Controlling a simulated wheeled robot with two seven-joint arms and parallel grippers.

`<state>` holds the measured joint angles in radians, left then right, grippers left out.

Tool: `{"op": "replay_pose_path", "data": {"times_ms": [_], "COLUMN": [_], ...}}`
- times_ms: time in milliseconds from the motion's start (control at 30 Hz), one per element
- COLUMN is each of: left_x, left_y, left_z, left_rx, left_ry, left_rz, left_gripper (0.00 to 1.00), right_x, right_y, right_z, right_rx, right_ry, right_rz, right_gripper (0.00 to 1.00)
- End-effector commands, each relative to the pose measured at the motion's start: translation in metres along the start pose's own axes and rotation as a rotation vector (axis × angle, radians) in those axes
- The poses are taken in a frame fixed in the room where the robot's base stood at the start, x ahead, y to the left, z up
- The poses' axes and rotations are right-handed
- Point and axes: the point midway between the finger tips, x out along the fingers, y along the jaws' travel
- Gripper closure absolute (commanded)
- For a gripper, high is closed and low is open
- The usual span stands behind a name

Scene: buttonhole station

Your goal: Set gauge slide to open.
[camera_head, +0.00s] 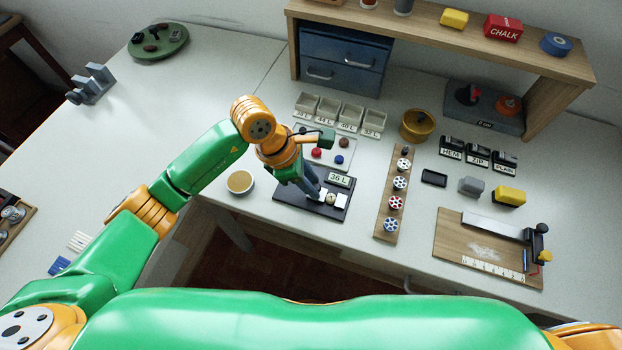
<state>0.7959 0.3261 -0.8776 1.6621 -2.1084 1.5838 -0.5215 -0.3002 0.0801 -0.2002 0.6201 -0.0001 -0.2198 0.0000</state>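A wooden board (455,235) at the right front holds what looks like the gauge. It has a grey metal bar (491,226), a dark upright block with a black knob (541,229), and a white scale strip (492,269) along its front. I cannot read the slide's setting. My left gripper (312,192) points down over a dark plate (285,191) with a "36 L" sign (340,180), well left of the board. Its fingers look close together, but whether they are shut or hold anything is unclear. My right gripper is out of view.
A wooden strip with several round dials (395,203) stands between the plate and the board. A yellow block (509,196) and a grey block (471,186) sit behind the board. A round cup (240,182) is left of the plate. A shelf (450,38) spans the back.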

Motion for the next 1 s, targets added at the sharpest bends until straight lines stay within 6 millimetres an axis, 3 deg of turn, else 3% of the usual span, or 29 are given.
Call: {"op": "replay_pose_path", "data": {"times_ms": [33,100,1000], "left_x": [-0.0001,-0.0001,0.0], "left_y": [0.0,-0.0001,-0.0003], "left_z": [0.0,0.0,0.0002], "left_rx": [0.0,0.0,0.0], "left_ry": [0.0,0.0,-0.001], "left_rz": [0.0,-0.001,-0.001], "left_gripper": [0.84,1.0,1.0], "right_x": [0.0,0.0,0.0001], "right_y": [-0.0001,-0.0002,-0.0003], "right_z": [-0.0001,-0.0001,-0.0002], "right_rx": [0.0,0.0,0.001], "right_ry": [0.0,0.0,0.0], "right_rz": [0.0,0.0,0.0], "right_gripper": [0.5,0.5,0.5]}}
